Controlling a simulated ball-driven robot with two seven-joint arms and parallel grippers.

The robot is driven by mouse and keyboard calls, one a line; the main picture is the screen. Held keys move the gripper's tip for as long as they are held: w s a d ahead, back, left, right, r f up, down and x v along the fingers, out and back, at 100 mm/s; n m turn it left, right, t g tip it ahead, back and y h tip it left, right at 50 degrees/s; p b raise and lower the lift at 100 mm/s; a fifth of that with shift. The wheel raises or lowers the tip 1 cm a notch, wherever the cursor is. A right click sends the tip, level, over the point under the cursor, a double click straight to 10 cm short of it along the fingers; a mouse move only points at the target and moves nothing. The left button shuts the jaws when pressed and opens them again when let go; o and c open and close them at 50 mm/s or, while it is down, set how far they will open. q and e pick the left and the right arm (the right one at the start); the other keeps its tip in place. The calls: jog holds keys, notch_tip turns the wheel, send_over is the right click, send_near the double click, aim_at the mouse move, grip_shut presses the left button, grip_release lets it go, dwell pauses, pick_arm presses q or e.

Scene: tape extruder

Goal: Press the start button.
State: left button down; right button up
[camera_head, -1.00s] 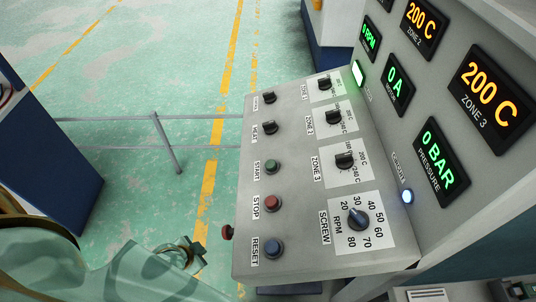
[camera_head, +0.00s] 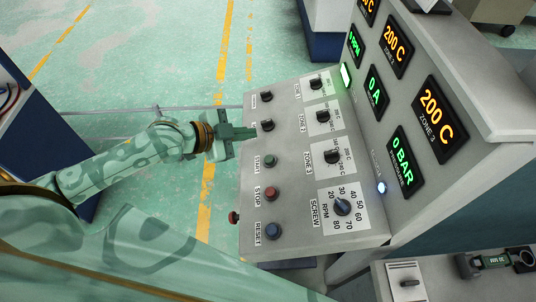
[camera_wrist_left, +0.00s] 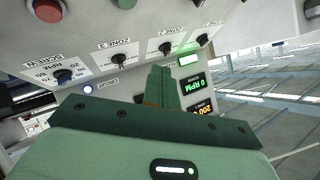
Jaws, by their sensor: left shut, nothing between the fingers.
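The start button is the green one (camera_head: 270,160) beside the START label, on the sloped grey control panel (camera_head: 285,250). In the left wrist view a green button (camera_wrist_left: 124,3) is cut off by the top edge. My left gripper (camera_head: 247,133) is shut and empty. It appears over the left edge of the panel, just above the start button in the picture and beside the second black knob (camera_head: 267,125). Its closed fingers also show in the left wrist view (camera_wrist_left: 161,85). I cannot tell its height above the panel; no contact with the start button shows. My right gripper is not in view.
Below the start button are the red stop button (camera_head: 271,194) and blue reset button (camera_head: 273,231). A red button (camera_head: 233,217) sits on the panel's left side. Zone knobs and the screw dial (camera_head: 342,207) lie to the right, below an upright display panel (camera_head: 405,160).

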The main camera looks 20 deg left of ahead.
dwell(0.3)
pick_arm(q)
jog(key=b, duration=0.5)
send_over(271, 155)
jog(key=s+a, duration=0.3)
notch_tip(271, 155, down, 6)
jog(key=shift+s+a, duration=0.1)
jog(key=shift+w+d+f+b, duration=0.15)
jog(key=shift+d+f+b, duration=0.1)
jog(key=shift+f+b, duration=0.3)
jog(key=shift+w+d+f+b, duration=0.1)
jog(key=shift+d+f+b, duration=0.2)
jog(key=shift+f, duration=0.3)
jog(key=shift+f, duration=0.15)
jog(key=shift+d+f, duration=0.1)
jog(key=shift+f, duration=0.15)
jog(key=shift+w+d+f, duration=0.1)
jog(key=shift+d+f, duration=0.05)
jog(key=shift+f, duration=0.35)
dwell(0.9)
dwell(0.3)
jog(key=shift+a+r+p, duration=0.3)
jog(key=shift+r+p, duration=0.4)
jog(key=shift+r, duration=0.25)
